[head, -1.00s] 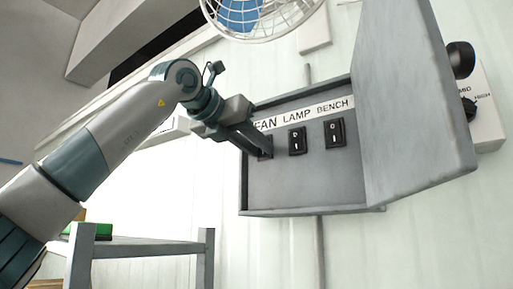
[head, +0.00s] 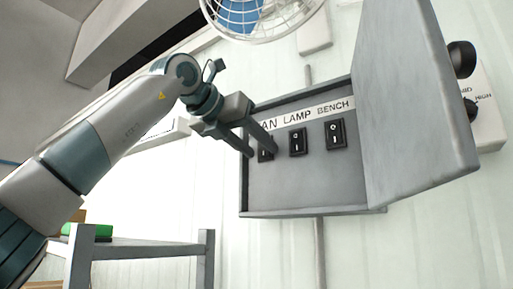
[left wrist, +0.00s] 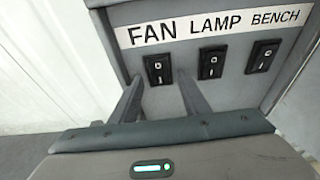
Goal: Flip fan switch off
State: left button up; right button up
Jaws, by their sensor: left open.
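A grey switch box (head: 300,187) hangs on the wall with its door open to the right. A label strip reads FAN, LAMP, BENCH. The black fan switch (left wrist: 158,69) is the leftmost of three rockers; in the head view the fan switch (head: 265,155) is partly hidden by a finger. My left gripper (head: 262,150) is open, its fingers apart and pointing into the box at the fan switch. In the left wrist view my left gripper (left wrist: 160,95) has one finger on each side below the fan switch. I cannot tell whether a finger touches it. My right gripper is not in view.
The lamp switch (head: 298,141) and bench switch (head: 335,133) sit to the right of the fan switch. The open door (head: 415,100) blocks the right side. A caged fan (head: 250,15) is above. A grey metal stand (head: 150,247) is below left.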

pick_arm(q)
jog(key=shift+s+a, duration=0.2)
jog(key=shift+s, duration=0.1)
jog(key=b+v, duration=0.6)
jog(key=v, duration=1)
jog(key=shift+r, duration=0.15)
jog(key=shift+s+a, duration=0.1)
